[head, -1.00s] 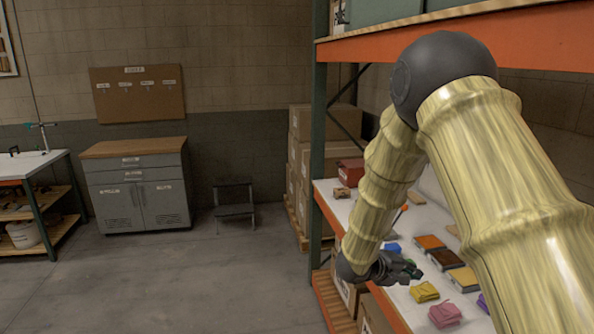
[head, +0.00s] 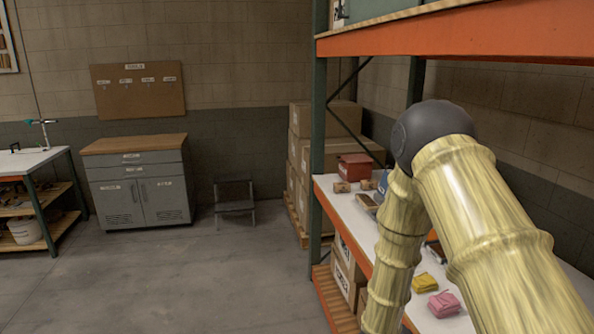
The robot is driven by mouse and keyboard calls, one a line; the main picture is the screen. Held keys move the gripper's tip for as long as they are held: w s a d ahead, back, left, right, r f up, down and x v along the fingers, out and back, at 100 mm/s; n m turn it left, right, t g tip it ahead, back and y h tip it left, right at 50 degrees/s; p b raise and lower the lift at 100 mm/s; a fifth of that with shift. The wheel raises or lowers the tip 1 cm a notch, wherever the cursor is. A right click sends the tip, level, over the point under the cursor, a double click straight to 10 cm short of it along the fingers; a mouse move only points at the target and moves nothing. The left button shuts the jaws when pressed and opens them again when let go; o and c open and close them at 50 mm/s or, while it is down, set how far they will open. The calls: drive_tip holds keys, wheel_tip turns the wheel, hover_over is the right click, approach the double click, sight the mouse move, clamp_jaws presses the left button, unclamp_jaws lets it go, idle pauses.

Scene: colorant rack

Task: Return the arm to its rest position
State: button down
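My arm (head: 490,215) shows in the head view, in front of the rack. Its dark elbow joint (head: 432,133) is raised and bent just below the upper orange beam. The forearm (head: 390,255) points down along the front of the rack's white shelf. My gripper is below the bottom edge of the picture, so its fingers are hidden from me.
The rack's white shelf (head: 345,210) holds a yellow packet (head: 425,283), a pink packet (head: 444,304), a red box (head: 355,168) and other small items. An orange beam (head: 460,40) spans above. A grey cabinet (head: 138,185) and a step stool (head: 234,200) stand behind open floor (head: 190,275).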

drive_tip(key=s+a+f+g+y+b, duration=0.1)
drive_tip(key=s+a+f+y, duration=0.15)
drive_tip(key=s+f, duration=0.8)
drive_tip(key=s+a+f+m+g+y, duration=0.1)
drive_tip(key=s+a+f+g+y, duration=0.1)
drive_tip(key=s, duration=0.7)
drive_tip(key=s+a+f+m+g+y+b, duration=0.1)
drive_tip(key=s+f, duration=0.4)
drive_tip(key=s, duration=0.5)
drive_tip(key=s+a+f+m+g+y+b, duration=0.1)
drive_tip(key=s+a+f+m+g+y, duration=0.1)
drive_tip(key=s, duration=0.7)
wheel_tip(320, 180, down, 2)
drive_tip(key=shift+s+a+f+g+y, duration=0.25)
drive_tip(key=shift+s+a+g+y, duration=0.15)
drive_tip(key=shift+a+g+y, duration=0.1)
